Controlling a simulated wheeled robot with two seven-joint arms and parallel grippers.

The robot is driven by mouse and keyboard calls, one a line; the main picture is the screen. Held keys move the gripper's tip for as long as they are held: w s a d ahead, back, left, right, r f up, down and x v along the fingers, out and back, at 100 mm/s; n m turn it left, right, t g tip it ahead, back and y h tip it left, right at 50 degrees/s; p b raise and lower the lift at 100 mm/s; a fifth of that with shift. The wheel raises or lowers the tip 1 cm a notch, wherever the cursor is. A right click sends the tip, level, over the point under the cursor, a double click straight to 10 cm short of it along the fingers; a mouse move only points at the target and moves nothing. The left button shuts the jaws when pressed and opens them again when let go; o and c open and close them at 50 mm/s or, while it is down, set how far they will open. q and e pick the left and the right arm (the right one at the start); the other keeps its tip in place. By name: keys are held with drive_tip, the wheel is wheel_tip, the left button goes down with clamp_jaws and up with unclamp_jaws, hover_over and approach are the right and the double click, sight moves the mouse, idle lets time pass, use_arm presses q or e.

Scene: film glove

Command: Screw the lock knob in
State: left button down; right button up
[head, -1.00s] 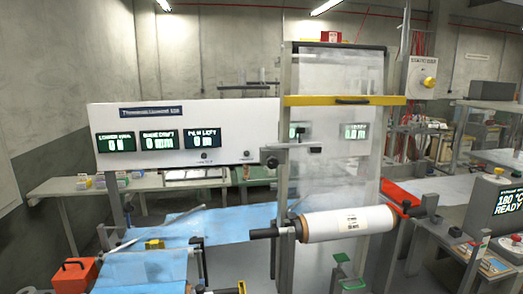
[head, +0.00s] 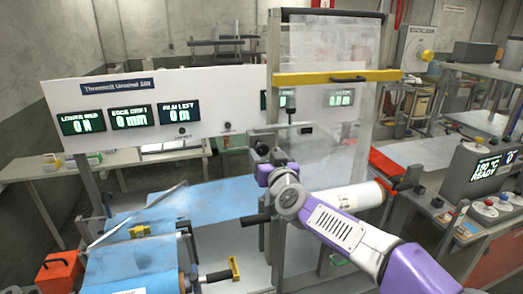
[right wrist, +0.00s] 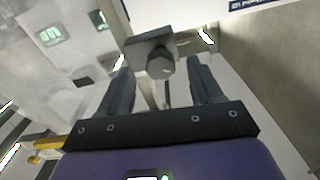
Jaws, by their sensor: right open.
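The lock knob (right wrist: 162,68) is a dark grey round knob on a block (right wrist: 146,48) in the right wrist view. In that view my right gripper (right wrist: 162,60) is open, with one finger on each side of the knob and gaps showing between. In the head view the right gripper (head: 268,158) is at the crossbar of the unwind stand, left of the film web, and the small dark knob (head: 262,149) is partly hidden there. How far the knob is screwed in cannot be told. My left gripper is not in view.
A white film roll (head: 366,196) lies behind my right forearm. A white display panel (head: 215,92) stands left of the clear film (head: 325,60) with its yellow bar (head: 340,77). A blue sheet (head: 225,198) covers the table; an orange box (head: 62,270) is front left.

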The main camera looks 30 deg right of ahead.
sight(263, 152)
drive_tip(key=shift+x, duration=1.95)
drive_tip(key=c, duration=1)
drive_tip(key=shift+c, duration=0.3)
drive_tip(key=shift+m, duration=0.3)
drive_tip(key=m+b, duration=0.1)
drive_tip(key=m, duration=0.4)
drive_tip(key=shift+a, duration=0.1)
drive_tip(key=m+b, duration=0.1)
drive_tip(key=m, duration=0.5)
